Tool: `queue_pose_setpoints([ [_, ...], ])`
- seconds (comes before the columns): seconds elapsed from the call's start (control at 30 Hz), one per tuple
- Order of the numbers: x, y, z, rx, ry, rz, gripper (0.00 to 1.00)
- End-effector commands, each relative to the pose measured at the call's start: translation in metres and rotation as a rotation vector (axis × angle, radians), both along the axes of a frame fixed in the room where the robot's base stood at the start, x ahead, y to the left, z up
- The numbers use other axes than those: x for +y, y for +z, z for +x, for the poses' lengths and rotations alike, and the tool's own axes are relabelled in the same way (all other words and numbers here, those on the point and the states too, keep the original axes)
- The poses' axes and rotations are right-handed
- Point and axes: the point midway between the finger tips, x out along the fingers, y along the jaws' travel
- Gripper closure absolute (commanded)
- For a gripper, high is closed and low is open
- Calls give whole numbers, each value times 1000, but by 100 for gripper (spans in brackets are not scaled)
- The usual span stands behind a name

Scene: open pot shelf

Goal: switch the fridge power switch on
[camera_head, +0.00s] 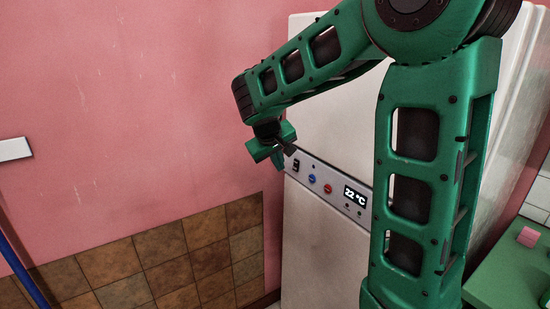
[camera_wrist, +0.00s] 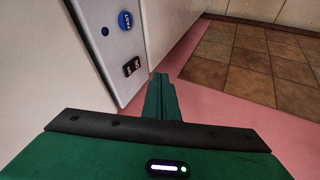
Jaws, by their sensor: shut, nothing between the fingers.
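The fridge (camera_head: 318,245) is white and stands against the pink wall. A grey control panel (camera_head: 337,190) runs across its front. The power switch (camera_head: 296,165) is a small black rocker near the panel's left end. It also shows in the wrist view (camera_wrist: 132,67) with white marks on its two halves; I cannot tell which half is pressed in. My gripper (camera_head: 281,164) is shut and empty, just left of the switch in the head view. In the wrist view its green fingers (camera_wrist: 160,80) are right of the switch, seemingly apart from it.
A blue button (camera_head: 312,178), a red button (camera_head: 327,188) and a lit display (camera_head: 355,197) reading 22 °C share the panel. The blue button also shows in the wrist view (camera_wrist: 125,20). A green surface (camera_head: 508,275) is at the right. The wall side left of the fridge is open.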

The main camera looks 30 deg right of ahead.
Motion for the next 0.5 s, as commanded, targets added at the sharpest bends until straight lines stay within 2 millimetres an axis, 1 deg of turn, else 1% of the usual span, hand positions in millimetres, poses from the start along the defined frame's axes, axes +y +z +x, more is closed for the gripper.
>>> queue_pose_setpoints([
  [0.03, -5, -10, 3, 5, -1, 0, 100],
  [0.13, -13, -23, 9, 3, -3, 0, 100],
  [0.2, -26, -21, 9, 0, -4, 1, 100],
  [0.3, -37, -23, 9, 0, -2, 0, 100],
  [0.5, -49, -24, 10, 0, 0, -1, 100],
])
